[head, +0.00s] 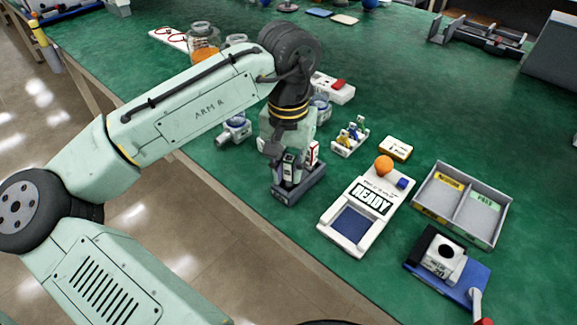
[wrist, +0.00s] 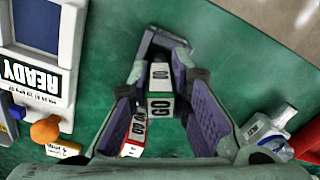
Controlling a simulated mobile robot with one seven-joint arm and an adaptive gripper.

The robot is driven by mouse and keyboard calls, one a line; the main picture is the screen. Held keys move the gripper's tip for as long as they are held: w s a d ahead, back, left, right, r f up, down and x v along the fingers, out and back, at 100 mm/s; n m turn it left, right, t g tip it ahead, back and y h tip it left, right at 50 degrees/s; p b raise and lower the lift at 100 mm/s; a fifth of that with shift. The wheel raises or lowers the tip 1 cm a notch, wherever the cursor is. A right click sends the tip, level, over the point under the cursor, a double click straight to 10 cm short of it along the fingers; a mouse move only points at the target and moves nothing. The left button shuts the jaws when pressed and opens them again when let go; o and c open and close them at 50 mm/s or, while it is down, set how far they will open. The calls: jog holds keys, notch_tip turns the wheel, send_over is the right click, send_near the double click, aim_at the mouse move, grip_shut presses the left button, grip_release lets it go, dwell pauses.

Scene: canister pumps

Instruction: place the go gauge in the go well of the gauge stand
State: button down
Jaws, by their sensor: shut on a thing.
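My gripper (head: 288,172) is shut on the go gauge (wrist: 160,106), a white and green block marked GO. A red and white gauge (head: 313,153) stands beside the go gauge and also shows in the wrist view (wrist: 133,142). The fingers hide the go gauge's lower end, so I cannot tell whether it is in the well.
A white READY device (head: 345,240) with an orange knob stands to the right of the stand. A grey two-part tray (head: 470,243) and a blue-based fixture (head: 470,278) are farther right. A small pump (head: 234,130) and a parts rack (head: 348,146) stand behind.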

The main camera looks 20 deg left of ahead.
jog(key=shift+f, duration=0.1)
jog(key=shift+f, duration=0.1)
jog(key=c, duration=1.5)
grip_release()
